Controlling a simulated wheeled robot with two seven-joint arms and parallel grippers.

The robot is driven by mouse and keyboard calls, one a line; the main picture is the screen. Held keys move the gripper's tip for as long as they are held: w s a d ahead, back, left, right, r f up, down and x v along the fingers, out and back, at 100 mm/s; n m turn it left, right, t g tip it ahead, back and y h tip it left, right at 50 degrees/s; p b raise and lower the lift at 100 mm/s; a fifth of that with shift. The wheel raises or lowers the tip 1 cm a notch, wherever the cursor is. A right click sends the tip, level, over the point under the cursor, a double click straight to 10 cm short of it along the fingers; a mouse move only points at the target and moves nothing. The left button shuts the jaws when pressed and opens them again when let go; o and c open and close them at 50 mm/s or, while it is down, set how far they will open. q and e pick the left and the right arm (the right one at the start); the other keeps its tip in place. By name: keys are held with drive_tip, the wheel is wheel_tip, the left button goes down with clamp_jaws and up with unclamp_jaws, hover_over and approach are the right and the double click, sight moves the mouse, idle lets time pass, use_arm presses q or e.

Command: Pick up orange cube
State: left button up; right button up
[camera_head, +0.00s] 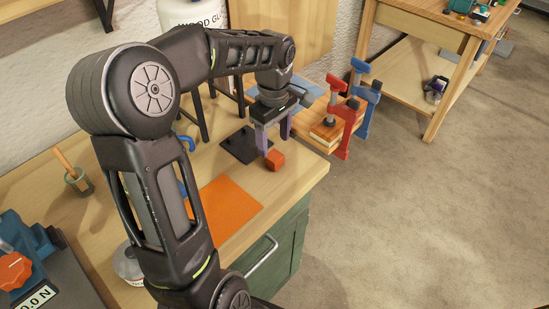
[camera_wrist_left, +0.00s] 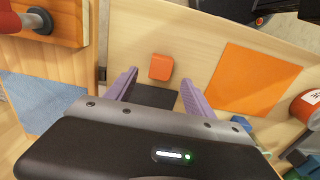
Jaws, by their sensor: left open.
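The orange cube (camera_head: 275,159) sits on the wooden workbench top (camera_head: 300,178), near its front edge. In the left wrist view the cube (camera_wrist_left: 161,67) shows beyond the fingertips, roughly between their lines. My left gripper (camera_head: 273,140) is open with purple fingers and is close to the cube, apart from it as far as I can tell. The fingers also show in the left wrist view (camera_wrist_left: 158,80), with nothing between them. My right gripper is not in view.
A flat orange sheet (camera_head: 228,208) lies left of the cube. A black plate (camera_head: 240,146) lies beside the gripper. Red and blue clamps (camera_head: 350,115) on a wooden board stand to the right. A cup with a stick (camera_head: 78,180) is at the left.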

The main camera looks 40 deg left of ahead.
sight(275, 155)
use_arm(q)
drive_tip(key=shift+f, duration=0.5)
wheel_tip(275, 155, down, 5)
drive_tip(key=shift+d+f+p, duration=0.1)
drive_tip(key=shift+d+p, duration=0.05)
drive_tip(key=shift+p, duration=0.45)
drive_tip(key=shift+c, duration=0.3)
clamp_jaws()
